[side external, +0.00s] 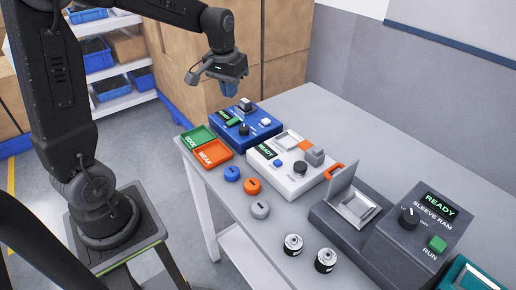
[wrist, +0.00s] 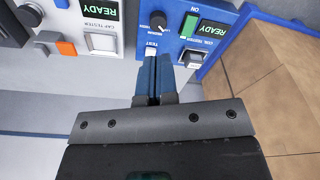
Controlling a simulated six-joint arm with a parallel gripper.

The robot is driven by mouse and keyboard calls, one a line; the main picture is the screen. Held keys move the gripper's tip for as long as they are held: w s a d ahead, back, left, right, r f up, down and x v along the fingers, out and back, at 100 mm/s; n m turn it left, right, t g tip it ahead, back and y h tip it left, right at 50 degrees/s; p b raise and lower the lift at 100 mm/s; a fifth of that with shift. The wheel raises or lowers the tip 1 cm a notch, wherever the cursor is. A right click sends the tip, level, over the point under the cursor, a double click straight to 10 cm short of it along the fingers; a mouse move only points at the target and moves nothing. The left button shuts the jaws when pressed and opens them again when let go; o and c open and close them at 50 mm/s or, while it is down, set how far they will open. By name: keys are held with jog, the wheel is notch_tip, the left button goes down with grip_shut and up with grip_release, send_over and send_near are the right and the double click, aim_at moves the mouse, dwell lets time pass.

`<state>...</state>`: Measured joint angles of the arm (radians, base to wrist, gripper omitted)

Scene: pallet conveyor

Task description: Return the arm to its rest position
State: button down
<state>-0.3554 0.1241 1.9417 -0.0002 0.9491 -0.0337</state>
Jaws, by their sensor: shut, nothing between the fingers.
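My gripper (side external: 229,90) is shut and empty. It hangs in the air above the back of the blue tester (side external: 262,135) in the side external view. In the wrist view, my gripper's blue fingers (wrist: 153,62) are together, and their tips overlap the white TEST button area of the blue tester (wrist: 190,22). I cannot tell from the pictures whether the tips touch anything, but the side view shows a gap above the tester. My arm stands at the left, bent over toward the table.
A white cap tester (side external: 290,190) reads READY, and a dark sleeve ram (side external: 400,240) stands right. Green (side external: 197,138) and orange (side external: 212,154) trays lie at the table's left edge. Several loose discs and cylinders lie in front. Cardboard boxes (side external: 285,40) are stacked behind.

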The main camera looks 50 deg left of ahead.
jog(key=s+d+r+m+t, duration=0.2)
jog(key=s+d, duration=0.5)
jog(key=s, duration=0.1)
jog(key=s+d+r+m+t, duration=0.2)
jog(key=s+d, duration=0.4)
jog(key=s, duration=0.3)
jog(key=shift+s+d+r+h, duration=0.2)
jog(key=shift+d+r+h, duration=0.15)
jog(key=shift+r, duration=0.45)
jog(key=c, duration=1.8)
grip_release()
